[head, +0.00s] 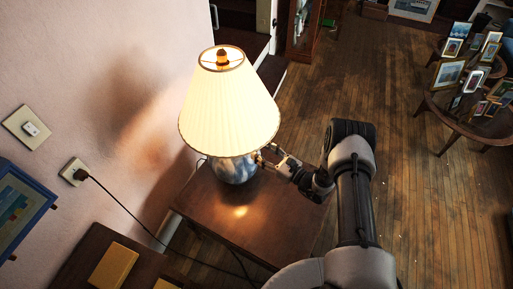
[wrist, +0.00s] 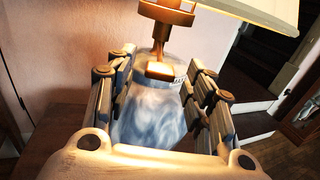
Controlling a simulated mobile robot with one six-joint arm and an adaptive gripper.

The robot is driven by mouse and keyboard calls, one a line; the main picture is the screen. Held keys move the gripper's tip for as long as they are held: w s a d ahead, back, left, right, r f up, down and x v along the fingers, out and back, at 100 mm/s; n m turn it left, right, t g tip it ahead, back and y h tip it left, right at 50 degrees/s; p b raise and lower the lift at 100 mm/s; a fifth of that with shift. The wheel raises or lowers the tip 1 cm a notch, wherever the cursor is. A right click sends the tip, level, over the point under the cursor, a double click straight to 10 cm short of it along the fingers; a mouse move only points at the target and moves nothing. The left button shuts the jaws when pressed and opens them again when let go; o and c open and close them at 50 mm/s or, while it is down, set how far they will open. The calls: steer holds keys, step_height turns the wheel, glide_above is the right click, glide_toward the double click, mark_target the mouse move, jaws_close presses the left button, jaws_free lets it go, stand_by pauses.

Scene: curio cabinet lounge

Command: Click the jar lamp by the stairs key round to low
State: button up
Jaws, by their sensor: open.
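The jar lamp is lit, with a pleated cream shade (head: 229,112) and a blue-and-white jar body (head: 234,170) on a small wooden table (head: 249,224). In the wrist view the jar body (wrist: 155,108) fills the middle, with a brass neck and socket (wrist: 166,14) above it. A small flat brass piece (wrist: 159,71), seemingly the key, sits below the socket, between my fingers. My gripper (head: 268,156) is at the lamp's right side, just under the shade. Its fingers (wrist: 160,62) are open on either side of the brass piece. I cannot tell whether they touch the lamp.
The pink wall (head: 120,60) is close on the left, with a switch (head: 30,129) and a plugged socket (head: 74,172). A cord runs to the table. A round table (head: 473,126) with several picture frames stands far right. Wooden floor (head: 400,85) between is clear.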

mark_target(259, 149)
steer(key=shift+x, duration=1.65)
steer(key=c, duration=1.1)
